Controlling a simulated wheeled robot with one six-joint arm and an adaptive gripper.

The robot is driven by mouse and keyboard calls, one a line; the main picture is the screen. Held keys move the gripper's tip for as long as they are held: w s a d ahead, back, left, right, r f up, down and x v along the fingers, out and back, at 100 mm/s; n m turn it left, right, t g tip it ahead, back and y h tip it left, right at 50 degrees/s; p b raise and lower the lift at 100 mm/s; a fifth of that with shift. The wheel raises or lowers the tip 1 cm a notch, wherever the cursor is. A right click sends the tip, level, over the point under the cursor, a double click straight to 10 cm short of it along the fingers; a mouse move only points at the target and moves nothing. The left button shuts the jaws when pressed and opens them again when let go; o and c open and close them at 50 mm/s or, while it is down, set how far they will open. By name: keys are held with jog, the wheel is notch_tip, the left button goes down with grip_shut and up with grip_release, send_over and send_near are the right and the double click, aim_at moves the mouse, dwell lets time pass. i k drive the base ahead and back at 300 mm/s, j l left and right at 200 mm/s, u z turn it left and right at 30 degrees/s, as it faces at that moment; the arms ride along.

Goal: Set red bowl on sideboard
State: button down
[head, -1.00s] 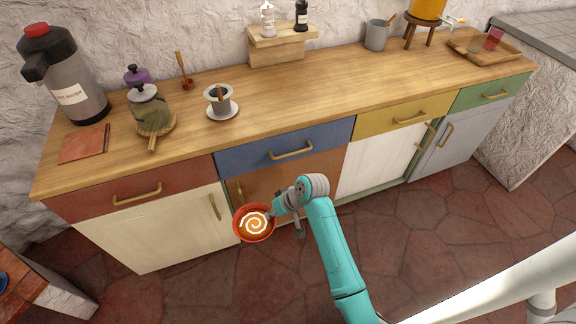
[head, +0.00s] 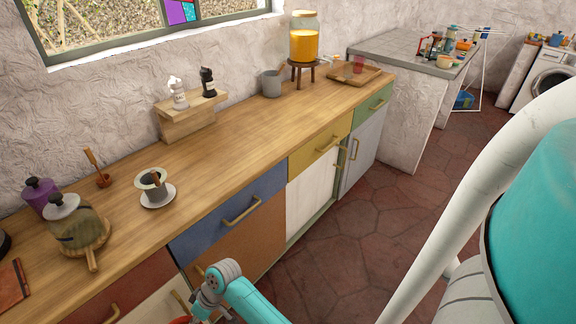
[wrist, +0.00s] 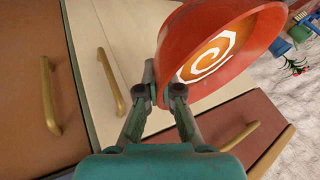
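The red bowl (wrist: 172,52) has an orange inside with a white spiral. In the wrist view it is tilted in the picture, its rim side between the fingers of my gripper (wrist: 161,88). My gripper is shut on its wall. In the head view only a red sliver of the bowl (head: 181,320) shows at the bottom edge, beside my gripper's wrist. The sideboard (head: 222,160) is a long wooden-topped cabinet with red, blue, yellow and green drawers. The bowl is in front of its doors, below the top.
On the sideboard top stand a glass jar on a board (head: 72,228), a cup on a saucer (head: 154,187), a wooden riser (head: 188,122) with two bottles, a grey mug (head: 271,83), a juice dispenser (head: 303,42) and a tray (head: 355,75). The top's middle is clear.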

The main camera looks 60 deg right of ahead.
aim_at(290, 118)
jog(key=z, duration=1.35)
